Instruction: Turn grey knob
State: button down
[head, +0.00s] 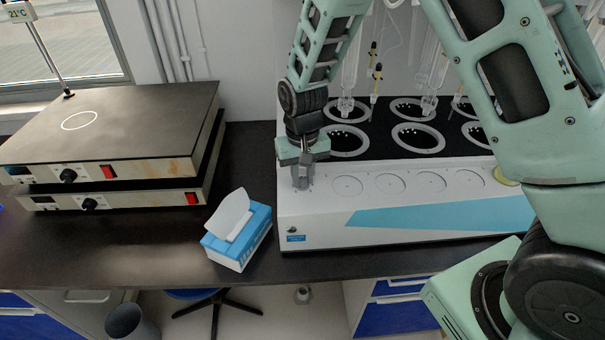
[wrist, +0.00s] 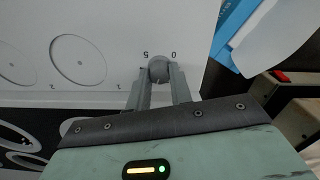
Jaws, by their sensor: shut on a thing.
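The grey knob (wrist: 159,70) sits on the white top panel of the distiller, with the marks 0 and 5 beside it in the wrist view. My gripper (wrist: 160,82) is shut on the knob, one finger on each side of it. In the head view my gripper (head: 302,180) points down at the left end of the distiller (head: 330,234), and its fingers largely hide the knob there.
Several flat round discs (head: 389,183) lie in a row right of the gripper. Black heater wells with rings (head: 417,138) and glassware are behind. A blue tissue box (head: 238,245) stands to the left, and stacked hot plates (head: 110,130) are farther left.

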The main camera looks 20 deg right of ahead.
aim_at(303, 178)
jog(key=shift+r+m, duration=0.1)
jog(key=shift+m, duration=0.5)
jog(key=c, duration=1.3)
grip_release()
jog(key=shift+o, duration=0.2)
notch_tip(303, 178, up, 17)
jog(key=b, duration=0.2)
jog(key=shift+r, duration=0.15)
jog(key=s+a+f+n, duration=0.1)
jog(key=s+a+n, duration=0.1)
jog(key=s, duration=0.7)
jog(key=s+a+f+n, duration=0.2)
jog(key=s+n, duration=0.2)
jog(key=s, duration=0.5)
jog(key=s+a+f+n, duration=0.1)
jog(key=s+a+n, duration=0.1)
jog(key=s, duration=0.7)
jog(key=shift+a+f+n+y, duration=0.25)
jog(key=shift+a+n+y, duration=0.05)
jog(key=shift+n, duration=0.6)
